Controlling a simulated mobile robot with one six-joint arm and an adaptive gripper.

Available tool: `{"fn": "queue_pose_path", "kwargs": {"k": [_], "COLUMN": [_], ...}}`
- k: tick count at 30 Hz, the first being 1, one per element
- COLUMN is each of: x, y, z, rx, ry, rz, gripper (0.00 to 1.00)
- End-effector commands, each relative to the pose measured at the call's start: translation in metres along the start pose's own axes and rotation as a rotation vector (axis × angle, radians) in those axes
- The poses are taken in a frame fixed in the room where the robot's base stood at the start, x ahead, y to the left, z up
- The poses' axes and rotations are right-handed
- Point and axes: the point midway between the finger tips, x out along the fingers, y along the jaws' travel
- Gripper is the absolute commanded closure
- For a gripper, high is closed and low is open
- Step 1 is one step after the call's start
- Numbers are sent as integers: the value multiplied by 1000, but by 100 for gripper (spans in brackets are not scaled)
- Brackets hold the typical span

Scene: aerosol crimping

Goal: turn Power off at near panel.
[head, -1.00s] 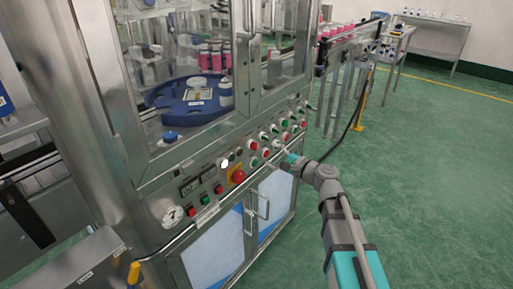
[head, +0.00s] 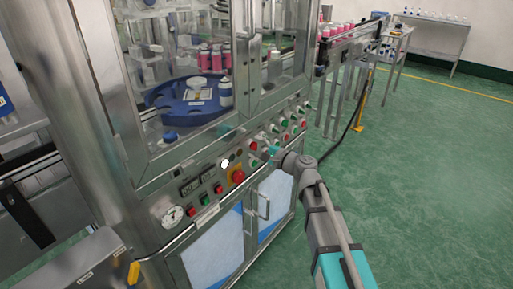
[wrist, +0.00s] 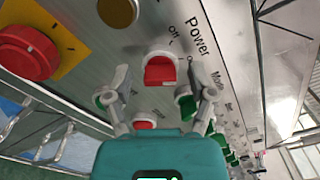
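The near panel (head: 215,180) is the sloped metal front of the machine. In the wrist view, a red Power switch (wrist: 160,70) sits on it, with "Power" and "Off" printed beside it. My gripper (wrist: 164,84) is open, with one finger on each side of the red switch; I cannot tell whether either finger touches it. In the head view my gripper (head: 268,153) is at the panel's row of switches and hides part of it. A green switch (wrist: 186,104) is close by the right finger.
A red mushroom button on a yellow plate (wrist: 28,52) is left of my gripper; it also shows in the head view (head: 238,176). Door handles (head: 263,207) stick out below the panel. The green floor (head: 420,180) to the right is open.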

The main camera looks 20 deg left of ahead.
Motion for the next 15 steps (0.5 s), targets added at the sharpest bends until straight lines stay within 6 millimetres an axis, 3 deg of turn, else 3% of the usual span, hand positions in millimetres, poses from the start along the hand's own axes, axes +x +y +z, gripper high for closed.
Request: {"fn": "queue_pose_path", "kwargs": {"k": [2, 10, 15], "x": [0, 0, 0], "y": [0, 0, 0], "z": [0, 0, 0], "rx": [0, 0, -2], "ry": [0, 0, 0], "rz": [0, 0, 0], "gripper": [50, 100, 100]}}
